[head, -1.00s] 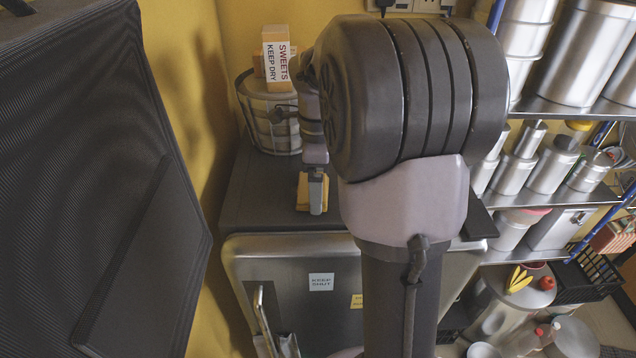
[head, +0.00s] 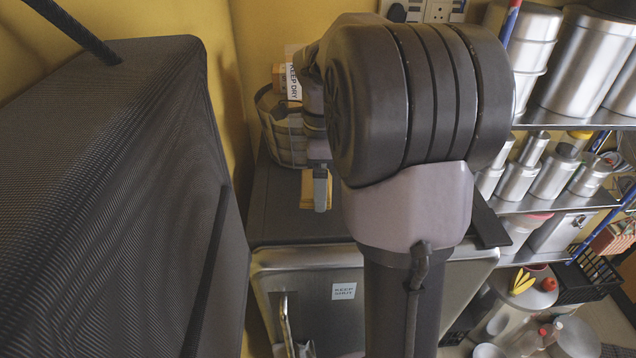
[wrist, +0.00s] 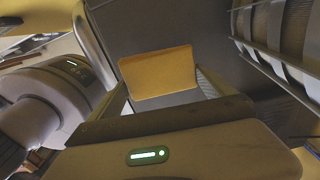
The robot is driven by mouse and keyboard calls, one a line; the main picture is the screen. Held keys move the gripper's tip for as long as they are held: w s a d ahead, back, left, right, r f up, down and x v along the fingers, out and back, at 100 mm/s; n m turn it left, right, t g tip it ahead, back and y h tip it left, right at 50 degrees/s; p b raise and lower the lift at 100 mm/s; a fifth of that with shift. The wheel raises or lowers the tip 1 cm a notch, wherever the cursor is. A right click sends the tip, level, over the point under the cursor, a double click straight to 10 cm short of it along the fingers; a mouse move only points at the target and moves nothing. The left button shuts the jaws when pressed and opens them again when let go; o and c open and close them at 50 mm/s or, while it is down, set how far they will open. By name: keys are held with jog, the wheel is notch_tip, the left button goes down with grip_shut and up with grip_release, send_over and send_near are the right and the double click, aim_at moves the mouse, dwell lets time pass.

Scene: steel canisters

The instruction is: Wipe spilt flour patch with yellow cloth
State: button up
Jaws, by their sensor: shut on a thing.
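The yellow cloth (head: 308,189) is at my gripper, over the dark top of the steel cabinet. In the wrist view the cloth (wrist: 158,72) is a flat yellow-orange piece between my two fingers. My gripper (head: 320,190) is shut on it; it also shows in the wrist view (wrist: 163,86). Whether the cloth touches the cabinet top is hard to tell. I see no flour patch in either view; my arm hides part of the cabinet top.
A round basket (head: 285,140) with a "KEEP DRY" box (head: 293,80) stands behind my gripper. The steel cabinet (head: 300,268) has a "KEEP SHUT" label. A dark mesh panel (head: 110,200) is close on the left. Shelves of steel canisters (head: 580,60) stand right.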

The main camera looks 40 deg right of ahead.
jog(key=d+r+p, duration=0.2)
jog(key=shift+w+r, duration=0.4)
jog(key=shift+r, duration=0.15)
jog(key=shift+s+a, duration=0.15)
jog(key=shift+a, duration=0.3)
